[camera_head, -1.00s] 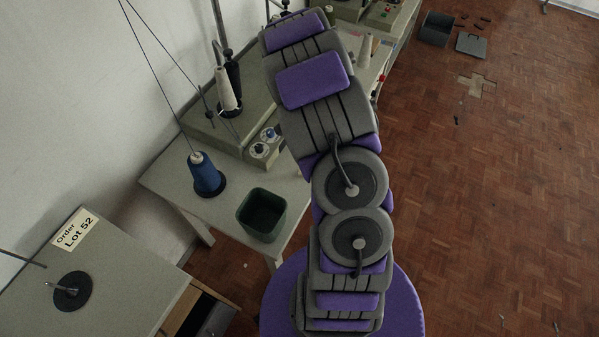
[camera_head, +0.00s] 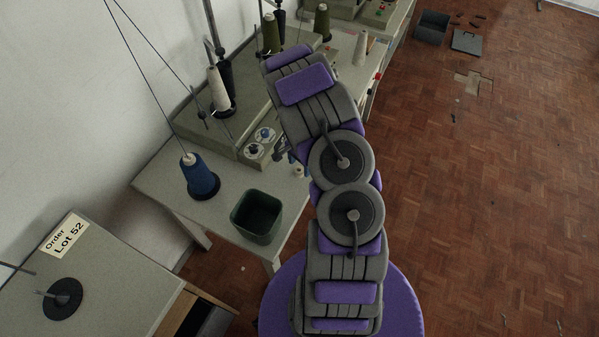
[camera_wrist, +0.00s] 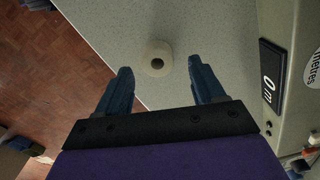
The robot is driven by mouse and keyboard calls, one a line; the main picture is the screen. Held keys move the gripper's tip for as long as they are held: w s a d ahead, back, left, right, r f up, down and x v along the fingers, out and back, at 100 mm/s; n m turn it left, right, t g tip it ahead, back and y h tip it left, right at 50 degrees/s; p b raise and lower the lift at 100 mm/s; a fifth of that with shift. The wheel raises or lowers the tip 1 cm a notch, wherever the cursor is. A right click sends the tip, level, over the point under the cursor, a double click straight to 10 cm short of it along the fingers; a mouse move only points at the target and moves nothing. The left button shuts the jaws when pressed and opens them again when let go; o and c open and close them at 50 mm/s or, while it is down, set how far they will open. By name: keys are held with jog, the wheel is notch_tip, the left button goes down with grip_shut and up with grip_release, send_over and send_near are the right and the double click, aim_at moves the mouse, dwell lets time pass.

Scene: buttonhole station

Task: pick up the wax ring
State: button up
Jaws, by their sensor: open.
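The wax ring (camera_wrist: 157,58) is a small cream ring with a dark hole, lying on the pale speckled table top in the wrist view. My gripper (camera_wrist: 160,68) is open with two dark blue fingers, one on each side of the ring's line. The ring lies between and slightly beyond the fingertips, with nothing held. In the head view a small cream piece (camera_head: 298,171), apparently the ring, shows beside my arm at the table's right edge. My arm hides most of the gripper there.
A dark green bin (camera_head: 257,216) and a blue thread cone (camera_head: 200,177) stand on the table. The sewing machine base (camera_head: 222,125) with two bobbins is behind. In the wrist view the table edge drops to parquet floor (camera_wrist: 50,75) at left; a machine side (camera_wrist: 290,60) is at right.

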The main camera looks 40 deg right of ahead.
jog(key=shift+a+f, duration=0.15)
jog(key=shift+f, duration=0.7)
jog(key=shift+a+r, duration=0.1)
jog(key=shift+a, duration=0.05)
jog(key=shift+c, duration=0.5)
jog(key=c, duration=1)
